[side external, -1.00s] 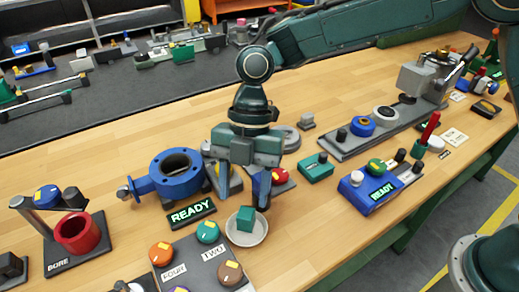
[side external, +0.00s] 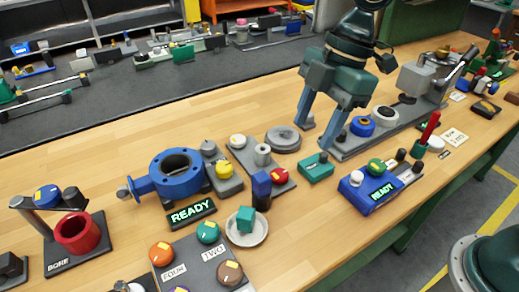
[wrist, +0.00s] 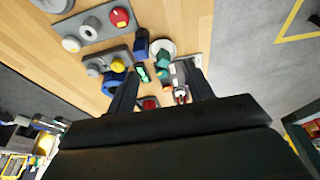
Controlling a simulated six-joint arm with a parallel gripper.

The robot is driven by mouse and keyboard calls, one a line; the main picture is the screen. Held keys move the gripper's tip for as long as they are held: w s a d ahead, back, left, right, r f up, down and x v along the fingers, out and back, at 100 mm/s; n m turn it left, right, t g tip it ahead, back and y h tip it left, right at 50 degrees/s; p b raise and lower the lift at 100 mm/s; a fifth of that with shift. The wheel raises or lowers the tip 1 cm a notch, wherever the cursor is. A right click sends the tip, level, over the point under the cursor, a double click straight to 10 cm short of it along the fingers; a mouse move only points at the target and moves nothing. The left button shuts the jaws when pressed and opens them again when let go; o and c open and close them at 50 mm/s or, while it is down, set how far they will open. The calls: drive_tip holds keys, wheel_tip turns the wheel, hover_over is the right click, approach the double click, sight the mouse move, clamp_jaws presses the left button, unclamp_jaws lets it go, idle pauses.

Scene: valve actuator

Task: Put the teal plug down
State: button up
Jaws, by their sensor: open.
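The teal plug (side external: 246,219), a small teal cube, sits tilted in a shallow white dish (side external: 262,236) on the wooden bench in the side view. My gripper (side external: 316,136) is open and empty, raised above the bench behind and to the right of the dish, clear of the plug. In the wrist view the two fingers of my gripper (wrist: 160,90) are spread with nothing held between them. The white dish (wrist: 168,45) shows beyond them there, with the teal plug small near it.
A dark blue block (side external: 261,190) stands just behind the dish. A blue ring valve (side external: 177,175), a READY display (side external: 190,212) and a knob panel (side external: 205,262) lie left of it. A teal box (side external: 316,168) and a blue READY box (side external: 370,190) stand right. Bench in front right is clear.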

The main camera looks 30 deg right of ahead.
drive_tip(key=s+d+r+m+t+h, duration=0.2)
drive_tip(key=s+d+m+t, duration=0.3)
drive_tip(key=s+d+m, duration=1.1)
drive_tip(key=d+m+h, duration=0.1)
drive_tip(key=d, duration=0.3)
drive_tip(key=shift+m, duration=0.4)
